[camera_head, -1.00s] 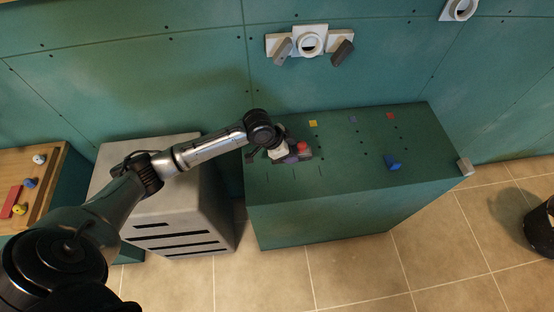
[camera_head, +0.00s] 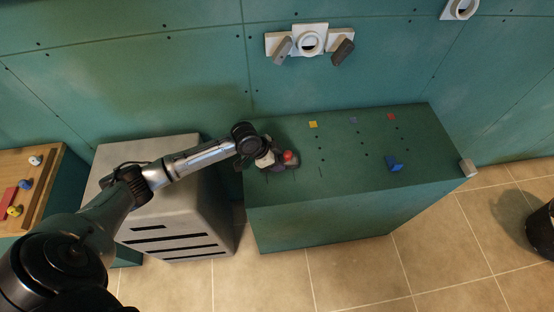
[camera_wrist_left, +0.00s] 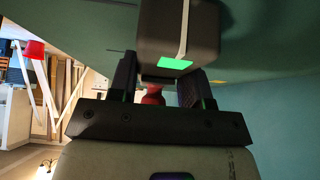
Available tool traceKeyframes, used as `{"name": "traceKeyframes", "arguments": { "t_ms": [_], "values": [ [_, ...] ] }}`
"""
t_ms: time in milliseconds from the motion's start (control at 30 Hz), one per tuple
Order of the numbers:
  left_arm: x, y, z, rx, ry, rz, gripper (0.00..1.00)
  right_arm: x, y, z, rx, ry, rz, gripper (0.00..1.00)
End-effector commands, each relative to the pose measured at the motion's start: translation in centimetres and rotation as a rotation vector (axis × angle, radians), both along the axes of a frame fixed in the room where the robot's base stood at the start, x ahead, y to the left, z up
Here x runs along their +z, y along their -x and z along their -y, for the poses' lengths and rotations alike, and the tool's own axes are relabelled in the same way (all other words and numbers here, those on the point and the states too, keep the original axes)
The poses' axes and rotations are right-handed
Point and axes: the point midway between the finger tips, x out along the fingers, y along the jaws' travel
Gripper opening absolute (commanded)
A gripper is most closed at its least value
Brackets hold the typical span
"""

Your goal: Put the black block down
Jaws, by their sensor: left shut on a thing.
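My left gripper (camera_head: 277,163) is over the left end of the green cabinet top, low and close to the surface. In the left wrist view its two fingers (camera_wrist_left: 160,82) are shut on a dark block (camera_wrist_left: 205,30), which I take as the black block. The block has a pale stripe and a bright green patch. In the head view the block is mostly hidden by the gripper. A small red thing (camera_head: 290,156) shows beside the gripper; I cannot tell whether it touches the block. Whether the block touches the cabinet top is unclear. My right gripper is out of view.
The green cabinet (camera_head: 345,190) has a blue piece (camera_head: 394,164) at its right and yellow (camera_head: 313,124), blue (camera_head: 353,119) and red (camera_head: 391,117) squares along the back. A grey drawer unit (camera_head: 185,215) stands to the left. The middle of the cabinet top is mostly clear.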

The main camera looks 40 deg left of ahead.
Motion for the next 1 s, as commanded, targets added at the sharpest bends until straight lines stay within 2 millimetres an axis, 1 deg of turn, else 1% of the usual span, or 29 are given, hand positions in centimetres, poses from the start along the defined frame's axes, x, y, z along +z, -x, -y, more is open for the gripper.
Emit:
{"name": "traceKeyframes", "arguments": {
  "t_ms": [233,267,500,533,800,867,1000],
  "values": [
    [-0.2,0.0,0.0,0.001,0.000,0.001,0.12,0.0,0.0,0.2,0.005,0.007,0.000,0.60],
    [-0.3,0.0,0.0,0.001,0.000,0.000,0.45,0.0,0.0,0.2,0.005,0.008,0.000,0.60],
    [-0.2,0.0,0.0,0.000,0.000,0.000,0.68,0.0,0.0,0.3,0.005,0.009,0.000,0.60],
    [-0.2,0.0,0.0,0.000,0.000,0.000,0.70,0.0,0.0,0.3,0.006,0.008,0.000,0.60],
    [0.0,0.0,0.0,0.000,0.001,0.001,0.70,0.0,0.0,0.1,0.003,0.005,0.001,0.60],
    [0.4,0.1,-0.1,0.000,-0.001,0.001,0.70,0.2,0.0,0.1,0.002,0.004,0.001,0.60],
    [2.2,0.9,-0.9,0.001,-0.002,0.002,0.70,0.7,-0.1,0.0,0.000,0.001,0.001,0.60]
  ]
}}
